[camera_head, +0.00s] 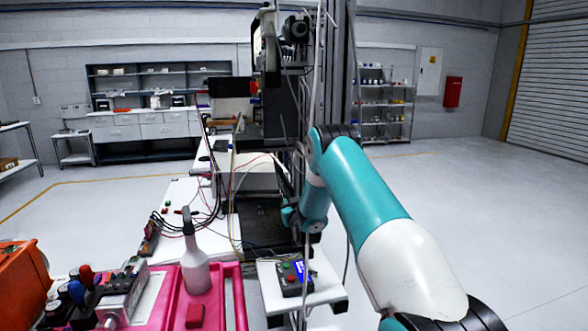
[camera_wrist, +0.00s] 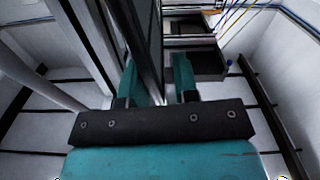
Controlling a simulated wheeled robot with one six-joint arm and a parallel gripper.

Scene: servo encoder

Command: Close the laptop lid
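My gripper (camera_wrist: 156,78) shows two teal fingers standing apart in the wrist view, so it is open. A tall dark panel or post (camera_wrist: 143,40) shows in the gap between the fingers; I cannot tell whether it touches them or whether it is part of the laptop. In the head view my arm reaches forward to a cluttered bench, and its teal end (camera_head: 313,207) is beside a dark flat surface (camera_head: 262,222). I cannot clearly make out the laptop or its lid; this dark surface may be its base.
A pink cart (camera_head: 172,300) with a spray bottle (camera_head: 195,268) stands front left. A control box with buttons (camera_head: 294,278) sits on a small white shelf. Loose cables and a tall metal frame (camera_head: 340,70) crowd the bench. The floor at right is clear.

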